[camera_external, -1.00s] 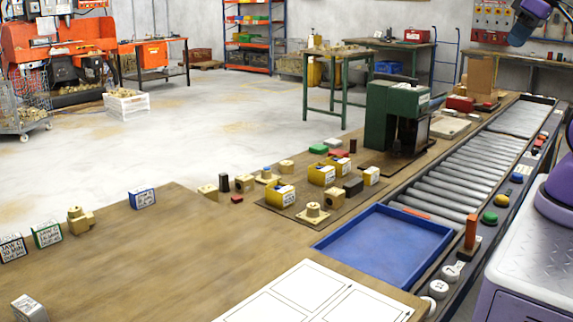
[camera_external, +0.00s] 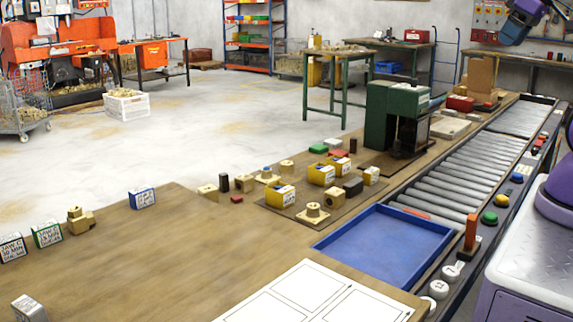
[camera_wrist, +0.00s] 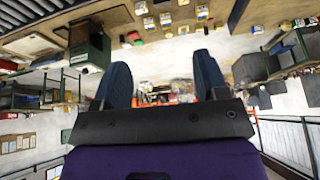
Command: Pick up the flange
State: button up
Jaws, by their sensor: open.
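A brass flange (camera_external: 313,213), with a square base and a round raised boss, sits upright on the brown board at the near edge of the group of parts. A second similar brass part (camera_external: 267,174) stands farther back, partly behind the yellow blocks. My gripper (camera_wrist: 162,68) is open and empty in the wrist view, its two dark blue fingers wide apart. I cannot tell the flange for sure among the small parts in the wrist view.
Yellow labelled blocks (camera_external: 280,195) stand close behind the flange. A green drill press (camera_external: 379,118) rises farther back. A blue tray (camera_external: 385,245) lies right of the flange, beside the roller conveyor (camera_external: 455,175).

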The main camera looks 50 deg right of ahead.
jog(key=w+a+f+m+g+y, duration=0.1)
jog(key=w+a+m, duration=0.1)
jog(key=w, duration=0.5)
jog(key=w+a+f+m, duration=0.2)
jog(key=w+m, duration=0.1)
jog(key=w, duration=0.4)
jog(key=m+g+y, duration=0.3)
jog(key=m, duration=1.3)
send_over(314, 205)
jog(key=d, duration=0.3)
jog(key=f, duration=3.9)
jog(key=shift+s+d, duration=0.1)
jog(key=shift+s, duration=0.3)
jog(key=shift+a+x, duration=0.2)
jog(key=shift+x, duration=1.3)
jog(key=shift+a+x, duration=0.2)
jog(key=shift+x, duration=1.35)
jog(key=shift+r, duration=0.2)
jog(key=shift+c, duration=0.5)
grip_shut()
